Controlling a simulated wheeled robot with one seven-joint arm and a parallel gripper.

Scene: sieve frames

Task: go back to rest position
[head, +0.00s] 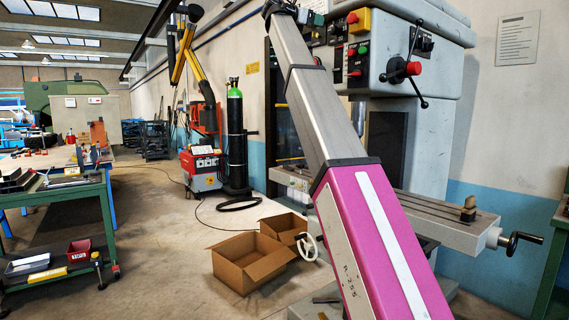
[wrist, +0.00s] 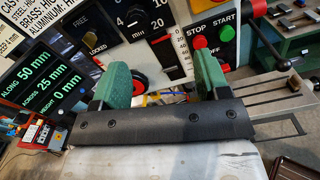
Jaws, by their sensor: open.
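My gripper (wrist: 163,78) shows in the wrist view with its two green fingers wide apart. Nothing is between the fingers. It faces the control panel of a grey milling machine, with a green start button (wrist: 226,33) and a red stop button (wrist: 200,42) behind the right finger. A display (wrist: 42,75) reading along 50 mm, across 25 mm and height 0 mm is at the left.
The machine's table (head: 440,208) with a crank handle (head: 523,240) juts out beside my arm. Two open cardboard boxes (head: 250,265) lie on the floor. A black gas cylinder (head: 235,140) stands behind them. A green workbench (head: 60,190) is at left. Floor between bench and boxes is clear.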

